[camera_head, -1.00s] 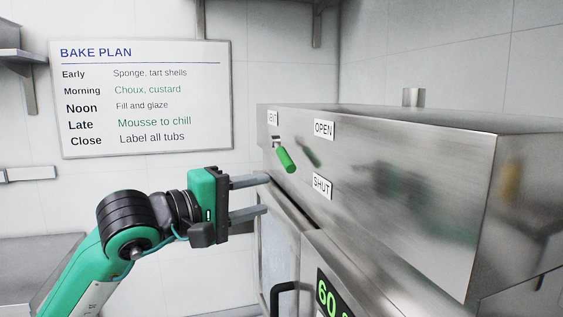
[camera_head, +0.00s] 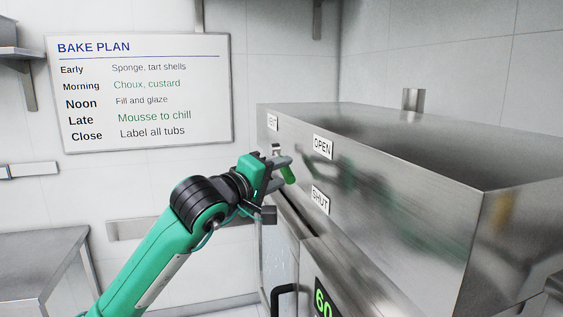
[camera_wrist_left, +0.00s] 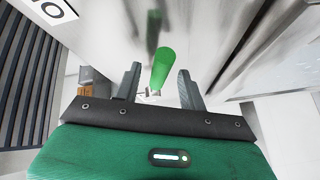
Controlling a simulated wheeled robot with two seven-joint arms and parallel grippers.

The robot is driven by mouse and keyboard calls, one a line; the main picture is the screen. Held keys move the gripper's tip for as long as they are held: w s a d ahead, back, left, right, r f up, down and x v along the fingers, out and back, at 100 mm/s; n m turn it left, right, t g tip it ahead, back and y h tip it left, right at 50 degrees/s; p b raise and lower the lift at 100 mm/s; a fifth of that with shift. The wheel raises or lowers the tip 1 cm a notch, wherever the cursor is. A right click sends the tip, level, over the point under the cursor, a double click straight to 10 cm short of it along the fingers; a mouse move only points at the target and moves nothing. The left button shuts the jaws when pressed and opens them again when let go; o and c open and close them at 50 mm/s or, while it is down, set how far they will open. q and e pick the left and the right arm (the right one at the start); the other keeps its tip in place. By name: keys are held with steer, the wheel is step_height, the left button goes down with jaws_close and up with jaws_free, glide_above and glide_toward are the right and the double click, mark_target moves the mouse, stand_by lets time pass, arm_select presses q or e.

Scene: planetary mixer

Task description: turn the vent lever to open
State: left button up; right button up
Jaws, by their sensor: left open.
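The green vent lever (camera_head: 289,175) sticks out from the upper front of the steel oven hood, below the small label at its left end. It slants down to the right, between the OPEN label (camera_head: 322,147) and the SHUT label (camera_head: 320,199). My left gripper (camera_head: 285,170) is at the lever with its fingers open. In the left wrist view the green lever (camera_wrist_left: 162,68) stands between the two open fingertips (camera_wrist_left: 158,82), with a gap visible on each side. The lever's pivot is partly hidden by my fingers in the head view. My right gripper is not in view.
The steel hood (camera_head: 400,200) fills the right side. Below it are the oven door with a black handle (camera_head: 284,292) and a green number display (camera_head: 325,303). A whiteboard (camera_head: 140,92) hangs on the back wall. A steel table (camera_head: 40,255) stands at the left.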

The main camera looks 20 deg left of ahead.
arm_select(q)
steer(key=shift+w+d, duration=0.3)
steer(key=shift+w, duration=0.35)
jaws_close()
